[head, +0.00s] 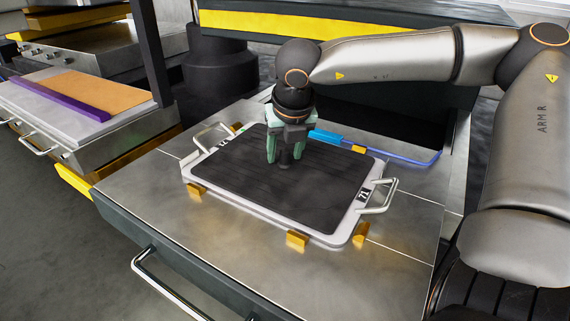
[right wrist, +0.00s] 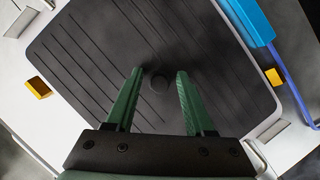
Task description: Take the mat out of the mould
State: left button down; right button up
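The mat (head: 255,180) is a dark ribbed sheet lying flat inside the mould (head: 335,236), a pale shallow tray with a handle at each end and a number plate near its right end. My right gripper (head: 286,162) points down over the middle of the mat. Whether the fingertips touch the mat is unclear. My left gripper is out of view.
Orange blocks (head: 297,240) sit around the mould on the metal table (head: 150,205). A blue-handled tool (head: 326,137) with a blue line lies behind the mould. A second bench (head: 60,110) at left carries an orange sheet and a purple bar. The table's front is clear.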

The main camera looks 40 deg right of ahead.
grip_shut()
jog(key=shift+r, duration=0.1)
dwell(1.1)
